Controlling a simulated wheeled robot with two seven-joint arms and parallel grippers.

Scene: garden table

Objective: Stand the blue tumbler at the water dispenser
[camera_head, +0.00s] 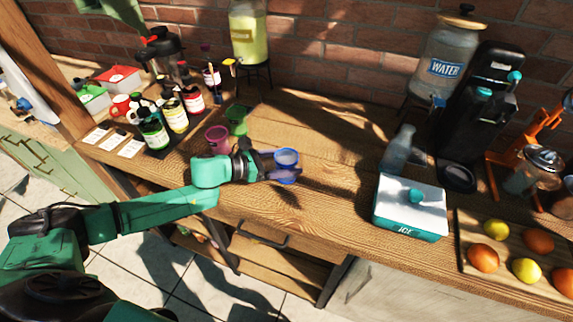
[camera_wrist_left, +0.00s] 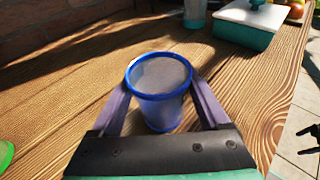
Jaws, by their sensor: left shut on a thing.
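The blue tumbler (camera_head: 287,160) is clear with blue rims and stands upright between the fingers of my left gripper (camera_head: 276,164). The left wrist view shows the tumbler (camera_wrist_left: 160,92) with a purple finger against each side. My left gripper (camera_wrist_left: 160,105) is shut on it. Whether its base touches the wood cannot be told. The water dispenser (camera_head: 445,65) is a glass jar with a blue WATER label and a tap, on a stand at the back right.
A white and teal ICE box (camera_head: 411,208) and a clear bottle (camera_head: 398,150) stand in front of the dispenser, with a black machine (camera_head: 480,105) to its right. Pink (camera_head: 217,139) and green (camera_head: 237,119) tumblers are left of the gripper. The wood between gripper and ICE box is clear.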

